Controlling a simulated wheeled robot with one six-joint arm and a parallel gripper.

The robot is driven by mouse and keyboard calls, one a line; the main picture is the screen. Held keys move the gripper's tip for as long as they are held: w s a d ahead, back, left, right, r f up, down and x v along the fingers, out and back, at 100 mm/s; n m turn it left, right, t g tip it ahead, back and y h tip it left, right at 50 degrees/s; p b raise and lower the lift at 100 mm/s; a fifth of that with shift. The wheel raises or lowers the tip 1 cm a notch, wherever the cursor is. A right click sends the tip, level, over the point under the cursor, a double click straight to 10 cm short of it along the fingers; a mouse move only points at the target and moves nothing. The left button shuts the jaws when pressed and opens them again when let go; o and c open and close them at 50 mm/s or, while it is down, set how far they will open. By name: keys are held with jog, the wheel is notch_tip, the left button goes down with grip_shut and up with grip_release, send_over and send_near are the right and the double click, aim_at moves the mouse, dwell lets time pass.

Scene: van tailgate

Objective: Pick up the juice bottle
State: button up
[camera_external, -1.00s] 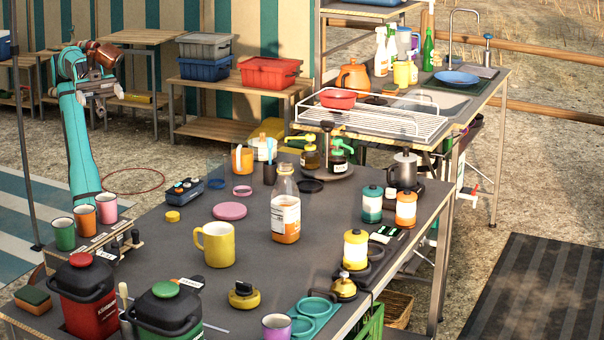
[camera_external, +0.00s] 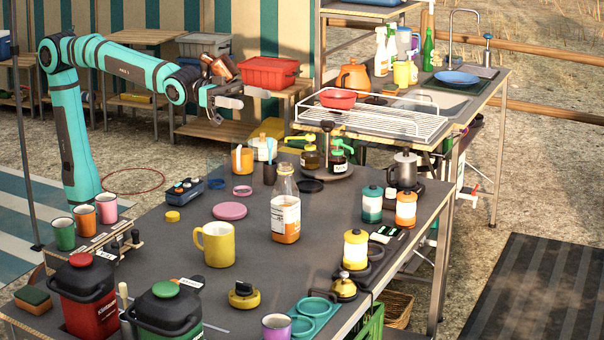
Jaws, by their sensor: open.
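The juice bottle (camera_external: 286,212) is clear with a pale cap, a white label and orange juice in its lower part. It stands upright near the middle of the dark table (camera_external: 250,278). My gripper (camera_external: 254,98) is open and empty, held high above the far side of the table. It is up and to the left of the bottle in the picture, well apart from it. My arm reaches in from the left behind the table.
A yellow mug (camera_external: 216,245) stands left of the bottle, and a pink disc (camera_external: 229,211) lies behind the mug. A turntable (camera_external: 328,171) with pump bottles is behind the bottle. Lantern-like canisters (camera_external: 372,205) stand to its right. Table surface just around the bottle is clear.

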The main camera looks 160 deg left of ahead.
jog(key=a+f+y, duration=0.1)
jog(key=a, duration=0.6)
send_over(286, 196)
jog(key=s+d, duration=0.1)
jog(key=s, duration=0.4)
jog(key=shift+n+g, duration=0.4)
notch_tip(286, 196, down, 17)
jog(key=shift+s+f, duration=0.1)
jog(key=shift+f, duration=1.55)
notch_tip(286, 196, down, 4)
jog(key=shift+r, duration=0.25)
jog(key=shift+x, duration=0.95)
jog(key=shift+w+a+f, duration=0.1)
jog(key=shift+w+a, duration=0.2)
jog(key=shift+w, duration=0.1)
jog(key=c, duration=1.2)
